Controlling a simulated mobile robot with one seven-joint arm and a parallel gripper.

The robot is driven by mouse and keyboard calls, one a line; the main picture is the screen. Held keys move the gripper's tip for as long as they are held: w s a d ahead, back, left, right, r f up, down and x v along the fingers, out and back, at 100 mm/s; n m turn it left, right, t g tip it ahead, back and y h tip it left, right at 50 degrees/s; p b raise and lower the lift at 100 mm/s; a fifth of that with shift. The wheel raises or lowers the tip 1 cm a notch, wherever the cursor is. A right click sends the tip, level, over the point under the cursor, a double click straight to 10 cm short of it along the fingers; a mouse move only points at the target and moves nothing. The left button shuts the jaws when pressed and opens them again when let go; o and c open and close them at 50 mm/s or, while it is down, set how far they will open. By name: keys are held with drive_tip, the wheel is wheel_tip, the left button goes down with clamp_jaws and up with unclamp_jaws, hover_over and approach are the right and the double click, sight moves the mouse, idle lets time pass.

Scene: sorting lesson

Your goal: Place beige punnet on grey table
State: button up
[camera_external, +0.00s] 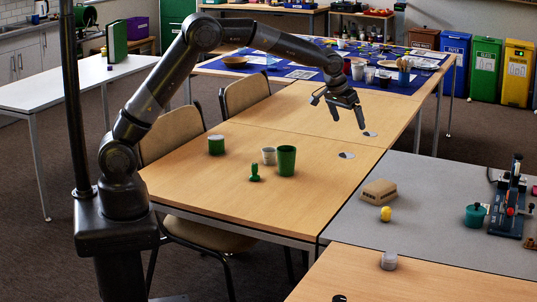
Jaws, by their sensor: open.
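The beige punnet (379,191) is a low, box-shaped thing with dark marks on its front side. It rests near the left edge of the grey table (432,229). My gripper (338,112) is open, with its fingers pointing down and spread. It hangs above the wooden tables, behind the punnet and up to its left, well apart from it. Nothing shows between the fingers.
A yellow item (386,213) stands just in front of the punnet. A teal pot (476,215) and a dark apparatus (509,205) are to the right. A green cup (286,160), a pale cup (268,156) and a green-sided tin (216,145) stand on the wooden table (225,195).

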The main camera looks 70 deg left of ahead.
drive_tip(key=s+r+m, duration=0.1)
drive_tip(key=s+r, duration=0.3)
drive_tip(key=s, duration=0.4)
drive_tip(key=s+r+h, duration=0.1)
drive_tip(key=s+r, duration=0.4)
drive_tip(key=s, duration=0.4)
drive_tip(key=s+r+m, duration=0.1)
drive_tip(key=s+r, duration=0.3)
drive_tip(key=s, duration=0.4)
drive_tip(key=s+f+m, duration=0.1)
drive_tip(key=s+f, duration=0.1)
drive_tip(key=s, duration=0.9)
drive_tip(key=s+f+t, duration=0.1)
drive_tip(key=s+f, duration=0.1)
drive_tip(key=s, duration=0.9)
drive_tip(key=shift+s+f+m, duration=0.2)
drive_tip(key=shift+s+m, duration=0.2)
